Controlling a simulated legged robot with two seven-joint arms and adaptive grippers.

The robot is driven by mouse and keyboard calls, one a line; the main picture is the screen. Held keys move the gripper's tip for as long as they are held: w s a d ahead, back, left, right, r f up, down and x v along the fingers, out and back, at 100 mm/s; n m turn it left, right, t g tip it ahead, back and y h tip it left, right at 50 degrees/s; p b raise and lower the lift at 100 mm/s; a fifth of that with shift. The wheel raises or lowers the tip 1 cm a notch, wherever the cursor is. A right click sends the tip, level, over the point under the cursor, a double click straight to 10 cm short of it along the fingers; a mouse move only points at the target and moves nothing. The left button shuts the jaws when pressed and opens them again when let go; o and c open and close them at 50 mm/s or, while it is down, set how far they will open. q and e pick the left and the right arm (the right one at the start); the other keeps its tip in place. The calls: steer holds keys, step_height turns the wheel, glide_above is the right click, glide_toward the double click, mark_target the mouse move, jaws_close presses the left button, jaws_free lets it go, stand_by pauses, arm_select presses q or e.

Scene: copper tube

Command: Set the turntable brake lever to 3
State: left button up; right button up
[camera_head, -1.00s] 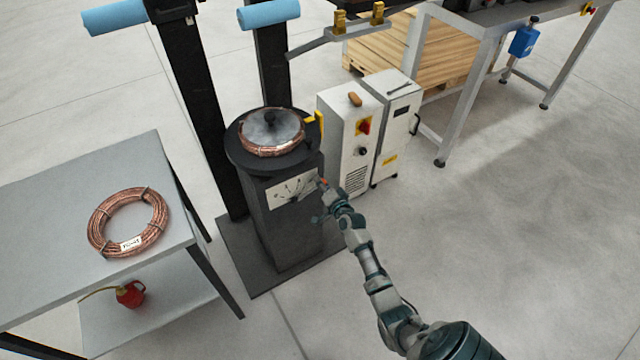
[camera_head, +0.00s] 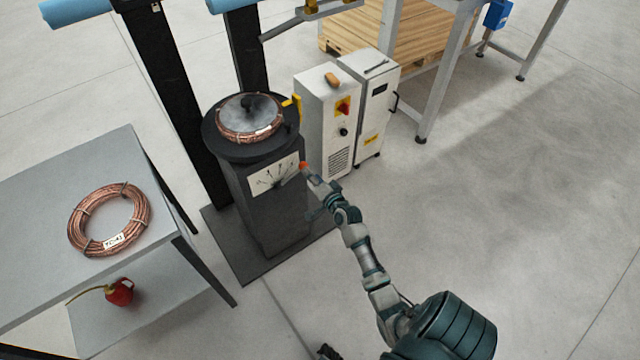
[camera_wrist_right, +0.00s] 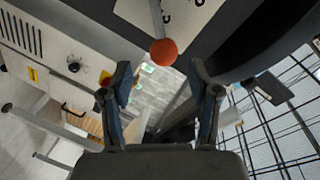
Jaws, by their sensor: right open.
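The turntable (camera_head: 212,137) is a dark round plate on a black pedestal, with a copper coil (camera_head: 222,127) on top. A white scale plate (camera_head: 262,178) with dark marks is on its front; the numbers are too small to read. The brake lever's orange-red knob (camera_head: 303,165) is at the plate's right edge; in the right wrist view the knob (camera_wrist_right: 163,52) hangs beyond the fingertips. My right gripper (camera_wrist_right: 161,82) is open and empty, its fingers either side of the knob's line but short of it. A dark part at the bottom edge may be my left gripper (camera_head: 328,352).
A white cabinet (camera_head: 318,125) with a red switch stands close right of the turntable. A grey table (camera_head: 50,190) with another copper coil (camera_head: 78,235) is at left, a red can (camera_head: 120,292) below it. Floor at right is clear.

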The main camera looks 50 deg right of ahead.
steer(key=v, duration=0.6)
steer(key=shift+d, duration=0.15)
